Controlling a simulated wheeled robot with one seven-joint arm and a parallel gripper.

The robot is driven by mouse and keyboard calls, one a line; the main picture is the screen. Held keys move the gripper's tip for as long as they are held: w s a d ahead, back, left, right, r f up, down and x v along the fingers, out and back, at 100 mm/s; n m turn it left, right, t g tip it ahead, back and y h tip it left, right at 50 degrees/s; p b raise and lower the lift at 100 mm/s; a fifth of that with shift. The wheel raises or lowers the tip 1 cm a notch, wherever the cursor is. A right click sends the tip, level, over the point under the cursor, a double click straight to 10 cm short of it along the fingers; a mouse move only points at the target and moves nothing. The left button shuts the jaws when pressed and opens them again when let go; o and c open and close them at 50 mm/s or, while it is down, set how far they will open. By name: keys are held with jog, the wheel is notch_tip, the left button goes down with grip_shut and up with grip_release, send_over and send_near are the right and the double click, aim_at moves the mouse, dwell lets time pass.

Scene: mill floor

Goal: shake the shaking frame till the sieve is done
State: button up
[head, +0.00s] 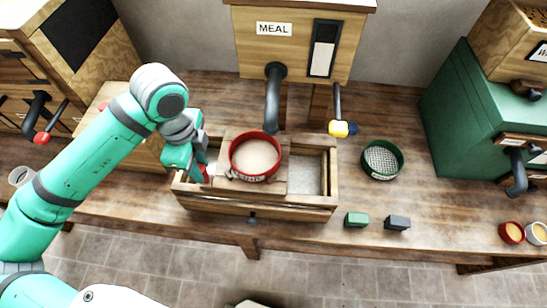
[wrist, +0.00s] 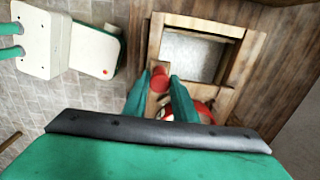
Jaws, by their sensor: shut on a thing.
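The shaking frame (head: 284,187) is a wooden carriage set across a long wooden box on the bench. The red-rimmed round sieve (head: 255,176) sits on it, with a pale layer inside; its front label is too small to read. My gripper (head: 203,174) is at the frame's left side, shut on a red handle (wrist: 159,79), which shows between the fingers in the wrist view. The sieve's red rim (wrist: 203,111) is mostly hidden behind my gripper there. An open bay with a pale floor (head: 307,174) shows right of the sieve.
A bin marked MEAL (head: 290,55) with a dark spout (head: 273,100) stands behind. A green mesh sieve (head: 382,160), a green block (head: 356,219) and a dark block (head: 397,222) lie to the right. Two small bowls (head: 512,232) sit far right, near a green cabinet (head: 470,115).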

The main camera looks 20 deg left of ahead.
jog(key=s+a, duration=0.2)
jog(key=a, duration=0.7)
jog(key=shift+a, duration=0.15)
jog(key=shift+s, duration=0.1)
jog(key=shift+w+d, duration=0.35)
jog(key=shift+d, duration=1.2)
jog(key=shift+w+d, duration=0.3)
jog(key=shift+d, duration=1.25)
jog(key=shift+w+d, duration=0.35)
jog(key=shift+d, duration=1.2)
jog(key=s+a, duration=0.2)
jog(key=a, duration=0.7)
jog(key=shift+a, duration=0.25)
